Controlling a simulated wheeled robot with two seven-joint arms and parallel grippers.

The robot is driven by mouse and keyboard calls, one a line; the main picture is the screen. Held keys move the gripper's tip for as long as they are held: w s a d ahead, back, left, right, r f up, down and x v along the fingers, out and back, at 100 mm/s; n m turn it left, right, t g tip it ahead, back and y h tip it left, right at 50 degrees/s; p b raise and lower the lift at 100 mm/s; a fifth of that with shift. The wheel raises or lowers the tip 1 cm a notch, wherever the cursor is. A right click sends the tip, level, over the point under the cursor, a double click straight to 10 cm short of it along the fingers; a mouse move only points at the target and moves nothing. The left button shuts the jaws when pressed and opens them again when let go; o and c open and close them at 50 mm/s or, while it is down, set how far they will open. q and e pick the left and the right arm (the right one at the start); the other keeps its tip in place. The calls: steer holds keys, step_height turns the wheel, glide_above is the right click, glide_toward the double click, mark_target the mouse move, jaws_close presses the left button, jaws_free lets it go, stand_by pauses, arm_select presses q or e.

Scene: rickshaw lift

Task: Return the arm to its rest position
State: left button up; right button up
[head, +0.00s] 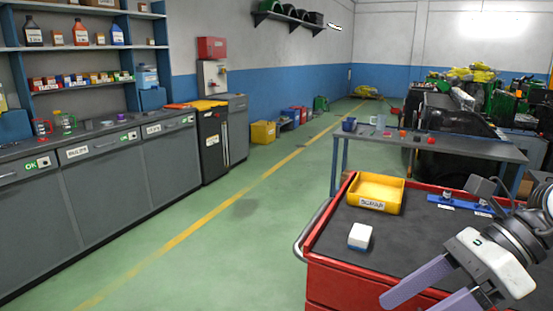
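My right gripper (410,304) comes in from the lower right over the near part of the red cart (330,268). Its two purple-grey fingers are spread apart with nothing seen between them, and one fingertip is cut off by the bottom edge. A small white box (360,235) with a blue underside sits on the cart's dark top, left of and beyond the gripper and apart from it. My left gripper is not in view.
A labelled yellow bin (375,204) stands at the cart's far left corner, with a blue fixture (448,205) to its right. A grey workbench (470,147) stands behind. Grey cabinets (100,180) line the left wall. The green floor between is clear.

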steer(key=w+a+r+m+t+y, duration=0.2)
steer(key=a+m+t+y, duration=0.1)
steer(key=a+m+y, duration=0.65)
steer(key=w+d+f+m+t+h, duration=0.35)
steer(key=f+m+t, duration=0.3)
steer(key=m, duration=0.45)
steer(key=w+d+f+m+t+h, duration=0.25)
steer(key=f+m+t+h, duration=0.2)
steer(key=m+t, duration=0.45)
steer(key=s+d+f+m+g+h, duration=0.1)
steer(key=s+f+m+g+h, duration=0.1)
steer(key=f+m+h, duration=0.5)
steer(key=s+d+f+m+g+h, duration=0.1)
steer(key=s+d+f+m+g, duration=0.2)
steer(key=f, duration=0.8)
steer(key=s+a+f+m+g, duration=0.3)
steer(key=s+f+m+g, duration=0.2)
steer(key=s+f, duration=0.7)
steer(key=shift+s+f+m+h, duration=0.25)
steer(key=shift+f+m+h, duration=0.15)
steer(key=shift+f, duration=0.4)
